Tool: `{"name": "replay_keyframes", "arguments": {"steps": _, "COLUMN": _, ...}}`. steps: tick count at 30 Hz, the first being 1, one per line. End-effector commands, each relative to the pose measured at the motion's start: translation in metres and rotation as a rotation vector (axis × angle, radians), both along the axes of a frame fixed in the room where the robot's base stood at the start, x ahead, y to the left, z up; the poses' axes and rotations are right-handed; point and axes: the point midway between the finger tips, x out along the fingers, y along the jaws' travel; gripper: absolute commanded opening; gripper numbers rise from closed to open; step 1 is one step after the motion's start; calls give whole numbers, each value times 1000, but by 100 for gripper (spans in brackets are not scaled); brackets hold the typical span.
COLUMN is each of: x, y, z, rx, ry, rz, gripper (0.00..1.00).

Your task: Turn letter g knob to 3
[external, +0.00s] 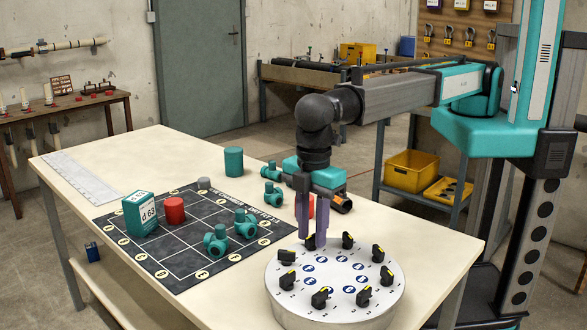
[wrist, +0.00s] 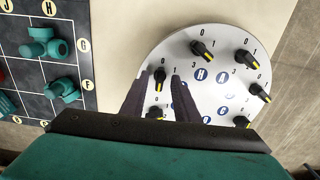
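A round white dial plate (external: 335,308) carries several black knobs with yellow pointer marks around its rim and blue lettered discs inside. My gripper (external: 312,243) points down over the plate's far left edge. In the wrist view its two fingers (wrist: 157,84) are apart, one on each side of a black knob (wrist: 159,75). Nothing shows pinched between them. That knob's yellow mark points toward the bottom of the picture. A blue G disc (wrist: 203,97) and an H disc (wrist: 202,75) lie to its right. I cannot tell for sure which letter belongs to this knob, or the fingers' height.
Another knob (wrist: 203,50) stands to the upper right of my fingers. A black grid mat (external: 185,262) left of the plate holds teal fittings (external: 216,239), a red cylinder (external: 174,211) and a teal box (external: 140,215). A teal cylinder (external: 234,161) stands behind on the table.

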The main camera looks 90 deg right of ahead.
Motion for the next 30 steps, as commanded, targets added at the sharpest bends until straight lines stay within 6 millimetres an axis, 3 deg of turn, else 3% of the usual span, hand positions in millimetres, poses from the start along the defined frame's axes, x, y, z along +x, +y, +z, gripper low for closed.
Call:
{"name": "replay_keyframes", "arguments": {"steps": 2, "x": 0, "y": 0, "z": 0, "rx": 0, "ry": 0, "rz": 0, "gripper": 26}}
{"name": "replay_keyframes", "arguments": {"steps": 7, "x": 0, "y": 0, "z": 0, "rx": 0, "ry": 0, "rz": 0, "gripper": 0}}
{"name": "replay_keyframes", "arguments": {"steps": 30, "x": 0, "y": 0, "z": 1, "rx": 0, "ry": 0, "rz": 101, "gripper": 0}}
